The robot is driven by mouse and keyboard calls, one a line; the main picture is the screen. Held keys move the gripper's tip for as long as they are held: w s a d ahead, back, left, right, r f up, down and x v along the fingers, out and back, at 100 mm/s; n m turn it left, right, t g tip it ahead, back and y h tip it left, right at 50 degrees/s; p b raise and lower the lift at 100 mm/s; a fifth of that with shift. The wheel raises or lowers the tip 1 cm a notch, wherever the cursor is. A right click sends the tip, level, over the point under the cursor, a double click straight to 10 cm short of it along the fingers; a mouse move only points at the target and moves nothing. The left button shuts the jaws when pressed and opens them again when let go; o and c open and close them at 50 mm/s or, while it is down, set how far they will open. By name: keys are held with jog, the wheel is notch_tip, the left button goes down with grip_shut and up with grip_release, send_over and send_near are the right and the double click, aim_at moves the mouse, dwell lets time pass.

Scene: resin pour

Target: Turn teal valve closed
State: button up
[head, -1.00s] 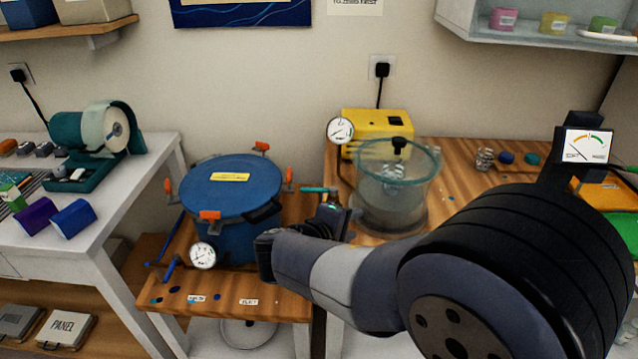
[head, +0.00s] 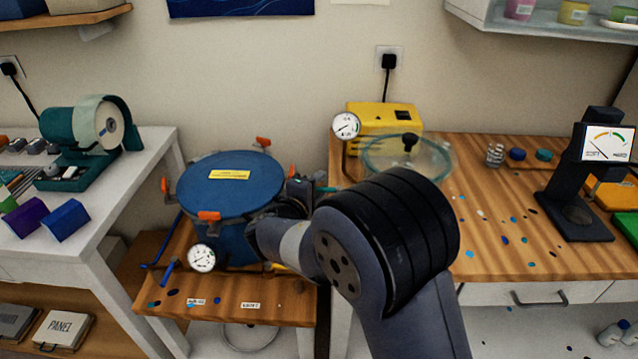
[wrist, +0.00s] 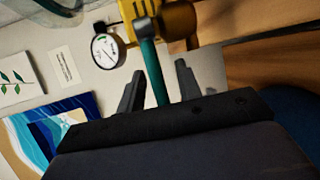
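The teal valve handle (wrist: 155,72) is a straight teal bar. In the wrist view it runs from a dark metal and brass valve body (wrist: 170,20) down between the two fingers of my gripper (wrist: 160,78). The fingers stand apart, with a gap on each side of the bar, so my gripper is open around it. In the head view only a short teal piece of the handle (head: 327,189) shows, just right of my gripper (head: 302,188). My arm hides the rest of the valve there.
The blue pressure pot (head: 232,190) with orange clamps stands left of my gripper. A yellow pump (head: 372,118), a gauge (head: 345,125) and a clear glass chamber (head: 395,158) are behind and right. A meter on a black stand (head: 590,180) stands far right.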

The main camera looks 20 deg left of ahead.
jog(key=shift+w+d+f, duration=0.1)
jog(key=shift+w, duration=0.35)
grip_shut()
dwell(0.4)
